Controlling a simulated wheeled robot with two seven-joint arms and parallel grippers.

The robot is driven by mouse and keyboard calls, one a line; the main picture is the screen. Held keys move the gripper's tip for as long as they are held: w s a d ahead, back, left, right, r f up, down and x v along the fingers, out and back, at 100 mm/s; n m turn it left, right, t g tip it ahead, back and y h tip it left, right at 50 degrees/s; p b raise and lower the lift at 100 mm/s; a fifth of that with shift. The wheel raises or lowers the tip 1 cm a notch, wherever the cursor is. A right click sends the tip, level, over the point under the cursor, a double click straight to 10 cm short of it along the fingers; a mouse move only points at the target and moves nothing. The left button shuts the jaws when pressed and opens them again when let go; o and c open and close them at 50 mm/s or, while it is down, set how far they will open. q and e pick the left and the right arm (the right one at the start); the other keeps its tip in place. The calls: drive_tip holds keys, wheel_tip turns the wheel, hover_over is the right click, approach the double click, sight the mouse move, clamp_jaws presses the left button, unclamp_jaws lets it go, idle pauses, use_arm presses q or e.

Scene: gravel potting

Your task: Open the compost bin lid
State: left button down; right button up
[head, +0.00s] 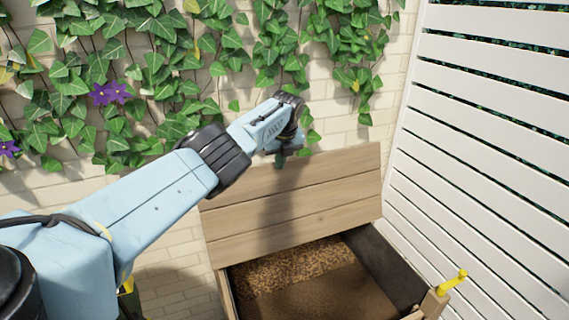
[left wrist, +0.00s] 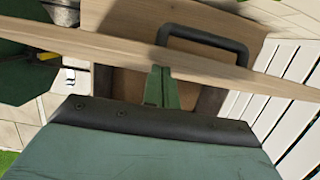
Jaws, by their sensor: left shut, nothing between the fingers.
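The compost bin (head: 390,265) is wooden with dark inner walls, and brown compost shows inside it. Its planked lid (head: 290,215) stands raised and tilted back at the rear of the bin, so the opening is uncovered. My left gripper (head: 281,158) is at the lid's top edge, shut and empty. In the left wrist view the shut green fingers (left wrist: 158,85) reach to the lid's edge (left wrist: 110,46); contact is hard to tell. A black handle (left wrist: 205,42) on the lid shows beyond them. My right gripper is not in view.
A pale brick wall (head: 180,255) with hanging ivy (head: 160,60) and purple flowers stands behind the lid. A white slatted fence (head: 480,150) closes off the right side. A yellow hook-like piece (head: 453,282) sits at the bin's front right corner.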

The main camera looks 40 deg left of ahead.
use_arm(q)
drive_tip(key=shift+w+a+r, duration=0.2)
drive_tip(key=shift+a+r, duration=0.25)
drive_tip(key=shift+r+p, duration=0.35)
drive_tip(key=shift+r, duration=0.1)
drive_tip(key=shift+d+r+p, duration=0.1)
drive_tip(key=shift+r+p, duration=0.35)
drive_tip(key=shift+r, duration=0.15)
drive_tip(key=d+v, duration=0.1)
drive_tip(key=v, duration=0.9)
drive_tip(key=shift+s+d, duration=0.25)
drive_tip(key=shift+s, duration=0.2)
drive_tip(key=shift+r, duration=0.1)
